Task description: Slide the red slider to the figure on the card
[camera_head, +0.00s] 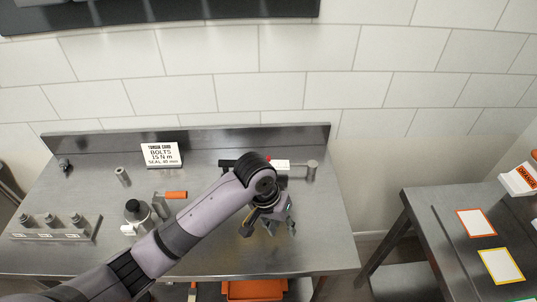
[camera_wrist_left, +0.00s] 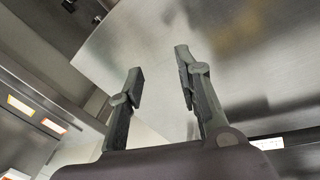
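The white card (camera_head: 161,155) stands at the back of the metal bench; it reads "BOLTS 15 N m", with a smaller seal line below that is hard to read. A tool with a black handle (camera_head: 228,164) and a white body (camera_head: 281,165) lies right of the card, its middle hidden behind my left arm. A small red part (camera_head: 269,159), likely the slider, shows at the white body's left end. My left gripper (camera_head: 269,230) is in front of the tool, apart from it. In the left wrist view its fingers (camera_wrist_left: 158,63) are spread and empty. My right gripper is out of view.
On the bench (camera_head: 310,250) stand a dark round-topped item (camera_head: 138,210), an orange-handled tool (camera_head: 175,195) and a rack of several bolts (camera_head: 52,236). An orange bin (camera_head: 255,290) is below. A side table (camera_head: 440,225) with bordered cards is at right.

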